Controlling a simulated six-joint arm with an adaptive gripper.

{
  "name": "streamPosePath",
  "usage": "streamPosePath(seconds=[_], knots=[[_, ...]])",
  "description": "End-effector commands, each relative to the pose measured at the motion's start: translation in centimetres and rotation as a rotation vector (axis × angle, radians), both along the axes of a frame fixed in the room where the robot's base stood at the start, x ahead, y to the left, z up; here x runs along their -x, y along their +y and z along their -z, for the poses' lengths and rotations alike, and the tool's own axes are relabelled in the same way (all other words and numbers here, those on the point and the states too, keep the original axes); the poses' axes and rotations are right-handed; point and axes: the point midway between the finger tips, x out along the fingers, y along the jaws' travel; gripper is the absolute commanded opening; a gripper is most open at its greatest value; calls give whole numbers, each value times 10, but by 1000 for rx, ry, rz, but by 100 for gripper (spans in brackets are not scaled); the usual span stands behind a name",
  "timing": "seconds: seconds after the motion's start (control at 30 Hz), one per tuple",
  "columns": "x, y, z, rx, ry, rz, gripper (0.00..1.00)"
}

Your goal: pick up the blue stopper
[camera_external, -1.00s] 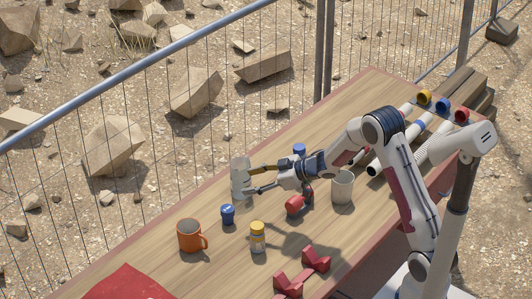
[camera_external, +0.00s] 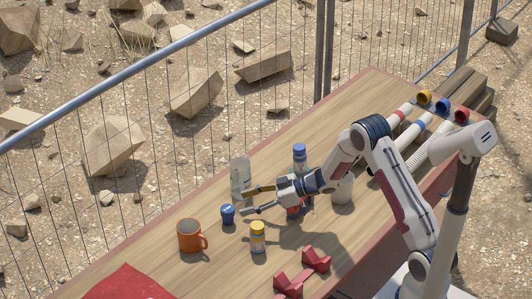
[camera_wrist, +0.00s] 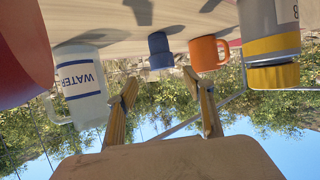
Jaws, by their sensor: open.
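The blue stopper (camera_external: 227,215) stands on the wooden table between the orange mug and the pale WATER container. In the wrist view, which is upside down, the stopper (camera_wrist: 160,50) shows ahead between my two fingers. My gripper (camera_external: 250,201) is open and empty, just right of the stopper and apart from it. Its spread fingertips (camera_wrist: 160,81) point towards the stopper in the wrist view.
The WATER container (camera_external: 240,176) stands close beside one finger. The orange mug (camera_external: 190,236) and a yellow-capped jar (camera_external: 258,238) stand nearby. A blue-capped bottle (camera_external: 299,152) and a pale mug (camera_external: 343,189) are behind my gripper. Red blocks (camera_external: 316,259) lie at the near edge.

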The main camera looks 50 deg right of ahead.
Motion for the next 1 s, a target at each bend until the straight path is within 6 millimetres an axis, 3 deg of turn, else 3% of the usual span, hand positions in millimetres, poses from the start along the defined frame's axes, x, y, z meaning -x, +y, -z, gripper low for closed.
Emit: streamPosePath(seconds=[0.3, 0.77, 1.0], knots=[[-16, 14, 8, 0, 0, -1, 52], [-19, 17, 11, 0, 1, -1, 52], [-32, 33, 20, 1, 1, -2, 52]])
